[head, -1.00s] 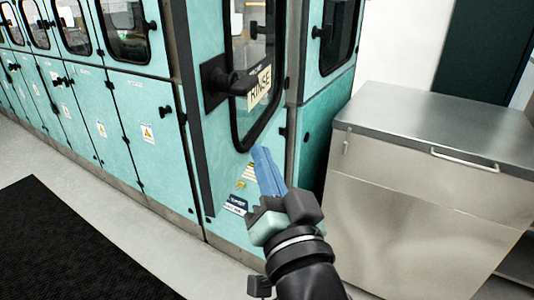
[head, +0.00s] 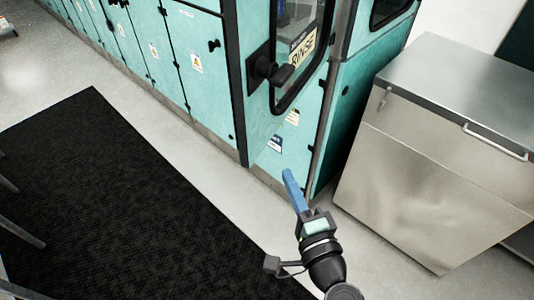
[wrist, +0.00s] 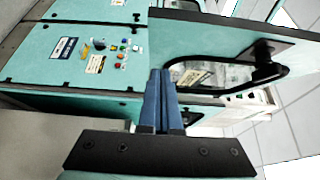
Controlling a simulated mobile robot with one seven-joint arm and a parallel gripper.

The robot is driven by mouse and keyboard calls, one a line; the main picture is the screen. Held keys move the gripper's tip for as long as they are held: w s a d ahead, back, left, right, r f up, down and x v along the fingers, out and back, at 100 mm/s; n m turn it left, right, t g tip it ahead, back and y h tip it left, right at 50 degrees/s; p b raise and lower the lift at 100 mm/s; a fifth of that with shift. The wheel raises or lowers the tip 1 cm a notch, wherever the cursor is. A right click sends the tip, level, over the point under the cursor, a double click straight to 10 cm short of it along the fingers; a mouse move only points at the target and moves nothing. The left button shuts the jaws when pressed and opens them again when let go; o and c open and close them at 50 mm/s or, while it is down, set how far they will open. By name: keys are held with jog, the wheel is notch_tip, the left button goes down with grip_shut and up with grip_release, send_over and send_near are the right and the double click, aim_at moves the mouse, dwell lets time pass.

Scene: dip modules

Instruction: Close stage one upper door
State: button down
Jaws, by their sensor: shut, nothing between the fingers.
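A tall teal door (head: 272,130) with a black-framed window and a black handle (head: 268,72) stands at the upper middle of the head view. A label reading RINSE (head: 302,46) shows through or on its window. In the wrist view the same door (wrist: 200,42) seems to stand out from the cabinet, with its window and handle on the right. I cannot tell for sure which door is the stage one upper door. My gripper (head: 288,174), with blue fingers, is shut and empty, below and in front of this door. The fingers also show in the wrist view (wrist: 160,80), near the door's edge.
A row of teal cabinet doors (head: 196,85) runs off to the upper left. A stainless steel cabinet (head: 430,150) stands close on the right. A black mat (head: 110,190) lies on the floor at left. A panel with buttons (wrist: 100,50) shows in the wrist view.

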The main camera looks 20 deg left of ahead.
aim_at(260, 147)
jog(key=shift+w+a+p, duration=0.4)
jog(key=shift+w+a, duration=0.15)
jog(key=shift+a, duration=0.55)
jog(key=shift+w+a+p, duration=0.35)
jog(key=shift+w+a, duration=0.25)
jog(key=shift+a, duration=0.45)
jog(key=shift+w+a+p, duration=0.4)
jog(key=shift+w+a, duration=0.15)
jog(key=shift+a, duration=0.55)
